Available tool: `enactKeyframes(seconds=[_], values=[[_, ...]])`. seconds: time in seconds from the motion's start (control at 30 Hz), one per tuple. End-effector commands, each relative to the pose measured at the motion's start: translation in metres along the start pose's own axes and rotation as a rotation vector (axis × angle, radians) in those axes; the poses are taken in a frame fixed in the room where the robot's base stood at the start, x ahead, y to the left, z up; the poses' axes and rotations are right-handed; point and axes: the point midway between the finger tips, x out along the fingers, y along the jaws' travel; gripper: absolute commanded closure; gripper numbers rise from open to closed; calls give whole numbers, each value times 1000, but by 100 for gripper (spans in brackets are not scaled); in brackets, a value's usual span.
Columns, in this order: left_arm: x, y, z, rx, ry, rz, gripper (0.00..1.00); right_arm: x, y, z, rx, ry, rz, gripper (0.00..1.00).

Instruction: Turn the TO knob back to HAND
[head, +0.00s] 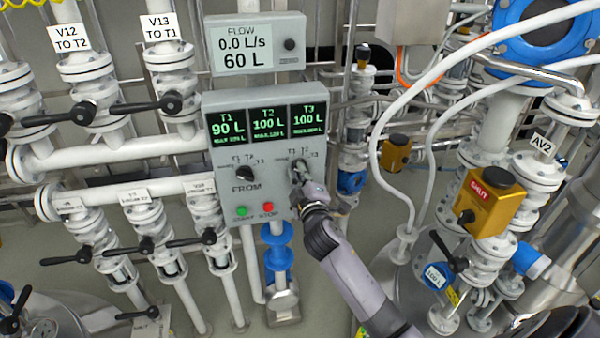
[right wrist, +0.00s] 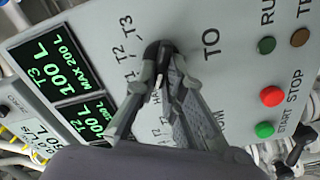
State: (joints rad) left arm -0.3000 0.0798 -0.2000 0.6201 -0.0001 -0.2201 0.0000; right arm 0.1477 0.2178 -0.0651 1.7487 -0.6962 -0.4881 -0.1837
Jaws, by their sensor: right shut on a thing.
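The control panel (head: 265,150) is a grey box with three green-lettered displays and two selector knobs. The black TO knob (right wrist: 157,50) is the right-hand one, and in the head view my gripper mostly covers it. My right gripper (head: 299,177) reaches it from below right. In the right wrist view the fingertips (right wrist: 162,62) are closed on the knob, and T1, T2, T3 and part of HAND show around it. Which mark the knob points to I cannot tell. My left gripper is in neither view.
The black FROM knob (head: 245,174) is left of the TO knob. The green START button (head: 242,211) and red STOP button (head: 268,209) sit just below. A flow display (head: 243,45) reads 0.0 L/s and 60 L. Valves and pipes crowd both sides.

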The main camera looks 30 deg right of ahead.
Motion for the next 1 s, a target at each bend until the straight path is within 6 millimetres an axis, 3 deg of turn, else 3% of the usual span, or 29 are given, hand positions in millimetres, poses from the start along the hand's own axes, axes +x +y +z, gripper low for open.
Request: enactKeyframes(seconds=[0.4, 0.43, 0.7, 1.0], values=[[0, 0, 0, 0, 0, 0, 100, 0, 0, 0, -10, 1, 0, 100], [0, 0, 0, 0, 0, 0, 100, 0, 0, 0, -10, 1, 0, 88], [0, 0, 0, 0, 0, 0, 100, 0, 0, 0, -8, 1, 0, 70], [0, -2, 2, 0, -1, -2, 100, -1, 0, 0, -7, 0, 0, 70]])
